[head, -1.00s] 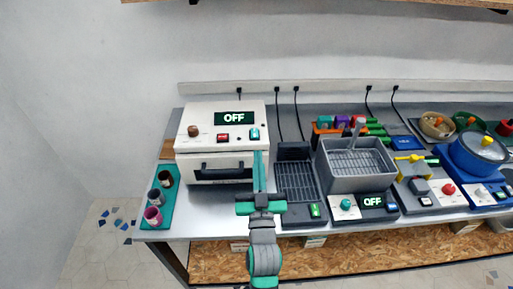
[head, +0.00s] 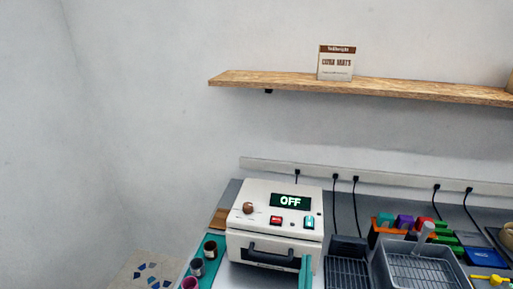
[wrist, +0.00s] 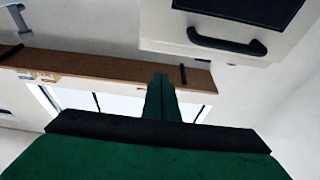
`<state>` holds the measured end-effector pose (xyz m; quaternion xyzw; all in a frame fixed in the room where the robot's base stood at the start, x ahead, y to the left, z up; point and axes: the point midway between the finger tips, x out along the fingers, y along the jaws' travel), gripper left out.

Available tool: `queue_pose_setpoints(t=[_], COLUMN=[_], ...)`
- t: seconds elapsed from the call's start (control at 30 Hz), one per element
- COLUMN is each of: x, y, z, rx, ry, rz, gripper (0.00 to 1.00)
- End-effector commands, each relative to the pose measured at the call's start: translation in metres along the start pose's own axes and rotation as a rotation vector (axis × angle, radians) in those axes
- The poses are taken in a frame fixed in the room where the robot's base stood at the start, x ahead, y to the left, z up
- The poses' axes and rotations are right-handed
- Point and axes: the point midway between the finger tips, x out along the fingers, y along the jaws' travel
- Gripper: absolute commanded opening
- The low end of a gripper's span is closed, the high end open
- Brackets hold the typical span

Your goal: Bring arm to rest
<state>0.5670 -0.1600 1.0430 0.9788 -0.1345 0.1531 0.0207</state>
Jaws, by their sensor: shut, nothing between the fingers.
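My gripper (head: 305,268) shows only as a teal tip at the bottom of the head view. It overlaps the lower right front of a white machine (head: 311,246). In the wrist view my gripper (wrist: 161,90) has its two dark green fingers pressed together with nothing between them. The machine's white front (wrist: 225,12) and its dark handle (wrist: 232,42) are at the upper right there, apart from the fingertips. The rest of my arm is below the head view's edge.
The machine's display (head: 289,201) reads OFF. A teal mat (head: 204,262) with small cups lies left of it. A dark rack (head: 347,270) and a grey basin (head: 420,268) stand to the right. A wooden shelf (head: 400,88) with a box (head: 336,63) hangs above.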

Motion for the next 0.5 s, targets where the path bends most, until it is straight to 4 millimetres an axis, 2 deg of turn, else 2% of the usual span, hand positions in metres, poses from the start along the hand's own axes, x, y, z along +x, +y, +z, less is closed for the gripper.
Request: queue_pose_setpoints(t=[0.2, 0.5], x=[-0.065, -0.171], y=[-0.020, -0.046], z=[0.040, 0.074], rx=[0.010, 0.019], ry=[-0.092, -0.227], rz=[-0.027, -0.084], gripper=[0.00, 0.00])
